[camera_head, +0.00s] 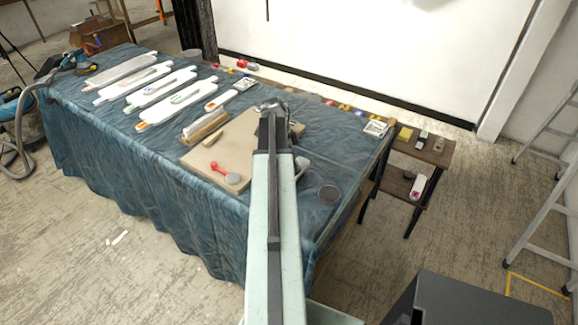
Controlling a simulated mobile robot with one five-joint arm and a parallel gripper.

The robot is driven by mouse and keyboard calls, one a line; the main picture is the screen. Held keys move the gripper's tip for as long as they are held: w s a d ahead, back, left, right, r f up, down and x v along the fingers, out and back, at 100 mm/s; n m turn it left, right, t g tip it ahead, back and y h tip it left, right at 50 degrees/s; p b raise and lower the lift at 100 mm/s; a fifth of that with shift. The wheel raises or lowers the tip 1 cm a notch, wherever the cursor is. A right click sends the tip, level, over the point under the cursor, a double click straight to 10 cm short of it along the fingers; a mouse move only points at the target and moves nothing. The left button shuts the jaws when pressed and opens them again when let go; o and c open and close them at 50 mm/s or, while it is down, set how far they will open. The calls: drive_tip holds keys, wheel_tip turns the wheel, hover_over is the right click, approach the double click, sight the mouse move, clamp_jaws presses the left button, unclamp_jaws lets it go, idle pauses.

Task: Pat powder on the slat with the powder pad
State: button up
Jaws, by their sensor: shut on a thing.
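My gripper (272,106) is at the far end of my arm, over the back part of a tan board (240,139) on the cloth-covered table. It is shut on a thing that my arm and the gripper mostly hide. I cannot make out whether this is the powder pad, or whether it touches the board. Several long white slats (161,86) with coloured marks lie to the left. A beige wooden piece (206,127) lies at the board's left edge. I cannot tell which piece is the task's slat.
A red-handled tool (225,174) and a small tan block (212,139) lie on the board. A low wooden shelf (431,150) holds small items. A ladder (548,180) stands at the right.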

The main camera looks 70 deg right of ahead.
drive_tip(key=shift+s+d, duration=0.2)
drive_tip(key=shift+d, duration=0.9)
drive_tip(key=shift+s+d, duration=0.2)
drive_tip(key=shift+d, duration=0.95)
drive_tip(key=shift+s+d, duration=0.2)
drive_tip(key=shift+d, duration=0.9)
wheel_tip(320, 180, up, 6)
drive_tip(key=p, duration=0.6)
wheel_tip(320, 180, up, 3)
drive_tip(key=p, duration=0.3)
